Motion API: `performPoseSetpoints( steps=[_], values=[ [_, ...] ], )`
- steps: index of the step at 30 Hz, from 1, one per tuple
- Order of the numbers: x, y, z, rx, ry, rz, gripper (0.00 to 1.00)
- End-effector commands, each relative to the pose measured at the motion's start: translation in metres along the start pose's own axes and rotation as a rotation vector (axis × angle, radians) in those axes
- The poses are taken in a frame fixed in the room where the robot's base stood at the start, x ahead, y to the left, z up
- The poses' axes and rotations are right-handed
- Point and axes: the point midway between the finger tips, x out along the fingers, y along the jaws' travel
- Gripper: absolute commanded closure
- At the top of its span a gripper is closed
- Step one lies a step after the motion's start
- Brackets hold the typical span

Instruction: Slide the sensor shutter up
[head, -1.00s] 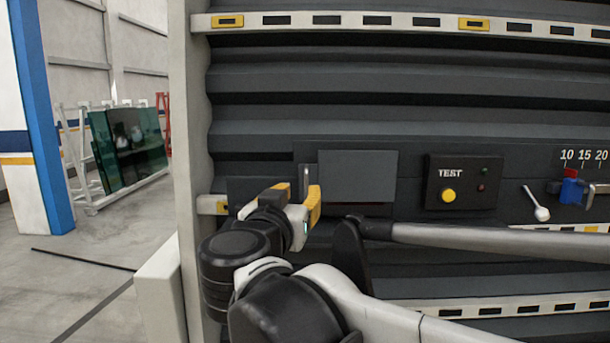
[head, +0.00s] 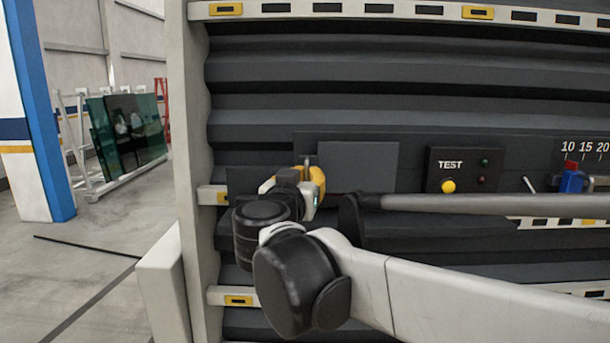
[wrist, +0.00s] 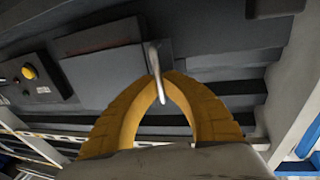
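The sensor shutter is a flat grey plate (head: 357,167) on the dark panel, with a slim upright metal handle (head: 309,160) at its left. In the wrist view the plate (wrist: 105,75) lies left of the handle (wrist: 155,60). My gripper (head: 319,178) is at the handle, just left of the plate, and hides the handle's lower part in the head view. In the wrist view my two yellow fingertips (wrist: 165,80) come together around the handle, whose lower end shows in the gap between the fingers.
A dark TEST box (head: 464,170) with a yellow button stands right of the plate. Further right are a small lever (head: 528,184) and a red and blue slider (head: 571,178) under a number scale. A pale frame post (head: 190,170) stands left of my gripper.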

Motion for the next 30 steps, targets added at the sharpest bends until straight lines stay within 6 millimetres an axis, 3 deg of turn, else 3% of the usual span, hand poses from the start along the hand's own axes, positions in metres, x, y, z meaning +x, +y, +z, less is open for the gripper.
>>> performPoseSetpoints(
  steps=[5,12,15,27,30],
  values=[
    [0.0,0.0,-0.015,0.0,0.0,0.0,1.0],
    [0.0,0.0,-0.075,0.0,0.0,0.0,1.0],
    [0.0,0.0,-0.091,0.0,0.0,0.0,1.0],
    [0.0,0.0,-0.097,0.0,0.0,0.0,1.0],
    [0.0,0.0,-0.097,0.0,0.0,0.0,0.7]
  ],
)
